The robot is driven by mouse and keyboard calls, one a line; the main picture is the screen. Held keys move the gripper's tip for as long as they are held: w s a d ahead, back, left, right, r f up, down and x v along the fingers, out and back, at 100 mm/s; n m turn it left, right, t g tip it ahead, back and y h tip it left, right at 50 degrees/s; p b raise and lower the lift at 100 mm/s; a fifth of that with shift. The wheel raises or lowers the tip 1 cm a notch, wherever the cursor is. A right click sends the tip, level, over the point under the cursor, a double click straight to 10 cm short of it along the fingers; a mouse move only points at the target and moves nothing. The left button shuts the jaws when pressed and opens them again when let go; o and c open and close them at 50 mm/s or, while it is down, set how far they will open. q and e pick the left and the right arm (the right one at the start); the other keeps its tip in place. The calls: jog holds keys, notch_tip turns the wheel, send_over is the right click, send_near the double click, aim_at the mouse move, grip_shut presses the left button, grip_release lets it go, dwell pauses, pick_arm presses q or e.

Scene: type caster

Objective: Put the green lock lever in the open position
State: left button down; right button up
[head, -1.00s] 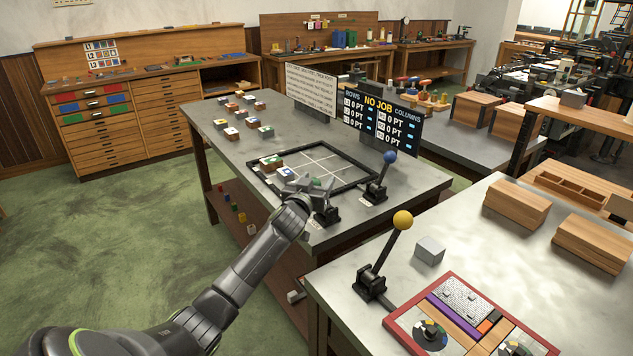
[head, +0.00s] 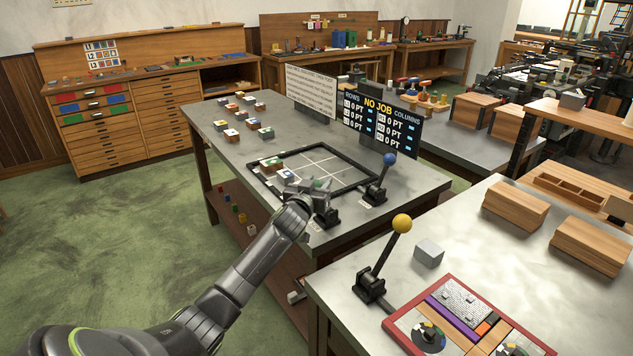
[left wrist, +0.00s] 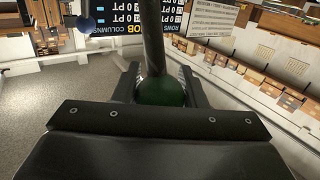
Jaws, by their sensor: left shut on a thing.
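The green lock lever shows in the left wrist view as a green knob (left wrist: 162,93) on a dark shaft. My left gripper (left wrist: 160,78) is shut on this knob, with one finger on either side. In the head view my left gripper (head: 308,186) is at the near corner of the grey table and hides the knob. The lever's black base (head: 326,216) shows just below it. The lever's exact tilt is hard to tell. My right gripper is not in view.
A blue-knobbed lever (head: 389,158) stands close to the right of my gripper. A black frame (head: 345,159) with a few blocks lies behind it. A yellow-knobbed lever (head: 402,223) stands on the nearer table. A score sign (head: 380,118) stands behind.

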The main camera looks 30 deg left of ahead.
pick_arm(q)
jog(key=shift+w+d+r+m+g+p, duration=0.15)
jog(key=shift+w+d+m+g+p, duration=0.25)
jog(key=shift+p, duration=1)
jog(key=shift+w+d+r+m+g+p, duration=0.15)
jog(key=shift+w+g+p, duration=0.5)
jog(key=shift+p, duration=0.8)
jog(key=shift+w+d+r+m+g+p, duration=0.2)
jog(key=shift+w+m+g+p, duration=0.25)
jog(key=shift+p, duration=0.95)
jog(key=shift+w+d+f+g+p, duration=0.1)
jog(key=shift+w+g+p, duration=0.2)
jog(key=shift+w+p, duration=0.05)
jog(key=shift+w+d+f+m+g+b, duration=0.25)
jog(key=shift+w+f+m+g, duration=0.15)
jog(key=shift+w+g, duration=0.3)
jog(key=shift+w+d+f+m+g+b, duration=0.1)
jog(key=shift+w+d+f+m+g, duration=0.25)
jog(key=shift+w+g, duration=0.35)
jog(key=shift+w+d+f+m+g+b, duration=0.2)
jog(key=shift+w+f+m+g, duration=0.25)
jog(key=shift+g, duration=0.35)
jog(key=shift+w, duration=0.1)
